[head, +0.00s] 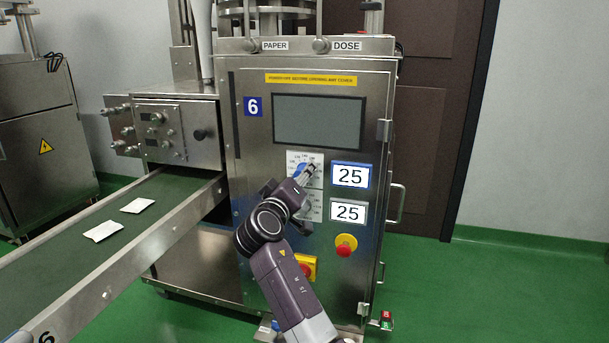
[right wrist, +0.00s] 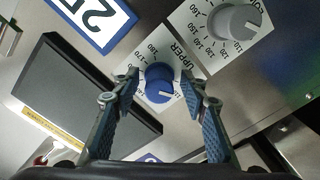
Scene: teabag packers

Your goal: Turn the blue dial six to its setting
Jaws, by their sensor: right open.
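The blue dial (right wrist: 159,84) sits on a white scale plate marked UPPER in the right wrist view, its pale pointer mark toward the lower right. In the head view the dial (head: 299,169) is partly hidden by my right gripper (head: 309,172). My right gripper (right wrist: 161,86) is open, its two fingers on either side of the dial. I cannot tell whether the fingertips touch it. The machine's blue 6 label (head: 253,106) is at upper left of its door. The blue-framed display (head: 351,176) beside the dial reads 25. My left gripper is not in view.
A grey dial (right wrist: 234,22) is close to the blue one, on its own plate. A grey-framed display (head: 348,212) also reads 25. Red buttons (head: 346,245) and a door handle (head: 396,204) stick out. A conveyor (head: 75,222) with two white packets runs at left.

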